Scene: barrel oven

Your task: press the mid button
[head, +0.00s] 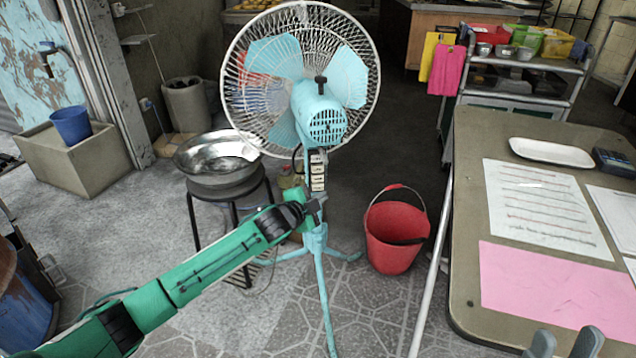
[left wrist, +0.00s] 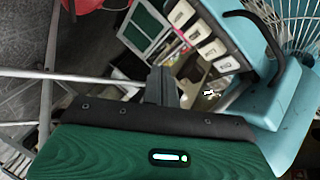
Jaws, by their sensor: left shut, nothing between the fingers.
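A light-blue standing fan (head: 325,122) with a white wire cage stands in the middle of the head view. A column of several white buttons (head: 317,172) is on its post below the motor. The buttons also show in the left wrist view (left wrist: 212,48), on the light-blue housing at upper right. My left gripper (head: 320,202) is shut and empty, just below the buttons in the head view. In the left wrist view its closed fingertips (left wrist: 162,72) are left of and below the buttons, with no contact visible. My right gripper (head: 564,342) shows only two separated fingertips at the bottom right.
A metal bowl (head: 216,157) sits on a dark stool left of the fan. A red bucket (head: 393,240) stands on the floor to the right. A table (head: 470,200) with papers and a white tray (head: 551,152) fills the right side.

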